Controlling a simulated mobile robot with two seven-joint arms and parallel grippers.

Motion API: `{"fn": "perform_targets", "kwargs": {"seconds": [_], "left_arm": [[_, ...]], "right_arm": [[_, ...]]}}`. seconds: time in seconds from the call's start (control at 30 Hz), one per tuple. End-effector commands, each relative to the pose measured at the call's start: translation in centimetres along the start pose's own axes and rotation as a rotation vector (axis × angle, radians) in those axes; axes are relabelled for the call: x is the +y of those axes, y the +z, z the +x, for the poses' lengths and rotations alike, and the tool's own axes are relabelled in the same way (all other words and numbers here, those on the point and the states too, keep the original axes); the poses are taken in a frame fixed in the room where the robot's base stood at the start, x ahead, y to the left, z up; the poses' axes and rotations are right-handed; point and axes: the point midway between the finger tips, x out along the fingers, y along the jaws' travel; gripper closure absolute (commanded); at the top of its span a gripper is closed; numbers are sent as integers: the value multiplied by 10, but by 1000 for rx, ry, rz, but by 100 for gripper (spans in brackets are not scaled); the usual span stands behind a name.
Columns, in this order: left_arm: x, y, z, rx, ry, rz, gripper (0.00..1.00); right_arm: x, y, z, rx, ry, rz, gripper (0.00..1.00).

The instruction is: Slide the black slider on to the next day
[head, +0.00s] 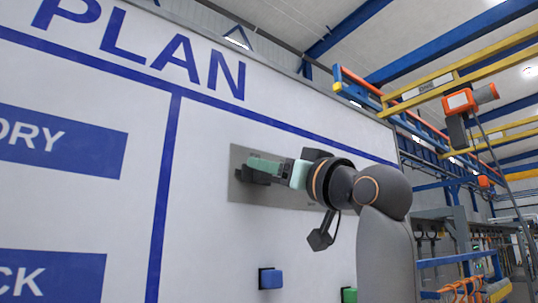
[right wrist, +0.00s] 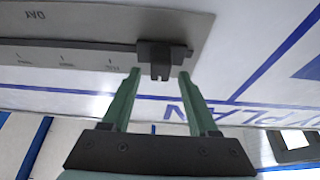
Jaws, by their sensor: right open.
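A grey metal plate (head: 236,158) is fixed on the white board and carries a slot with tick marks; it also shows in the right wrist view (right wrist: 100,22), with "DAY" upside down. The black slider (right wrist: 164,50) sits near the right end of the slot in that view. In the head view the slider (head: 254,177) is at the plate's left part, partly hidden by my gripper. My right gripper (head: 264,168) is open. In the right wrist view its green fingertips (right wrist: 160,74) lie either side of the slider's narrow knob, with gaps visible. My left gripper is out of view.
The white board (head: 205,215) has blue lines and "PLAN" lettering. A blue block (head: 271,278) and a green block (head: 349,295) stick out below the plate. Yellow and blue overhead rails (head: 460,80) and an orange device (head: 460,101) are at the right.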

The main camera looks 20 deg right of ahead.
Motion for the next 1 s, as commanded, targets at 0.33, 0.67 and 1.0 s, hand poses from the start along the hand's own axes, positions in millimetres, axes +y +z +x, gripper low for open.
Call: {"fn": "perform_targets", "kwargs": {"seconds": [0.33,0.67,1.0], "left_arm": [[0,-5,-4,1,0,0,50],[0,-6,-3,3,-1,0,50],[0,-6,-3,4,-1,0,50]], "right_arm": [[0,1,12,0,1,-1,40],[0,1,12,0,1,0,66],[0,1,12,0,1,0,100]]}}
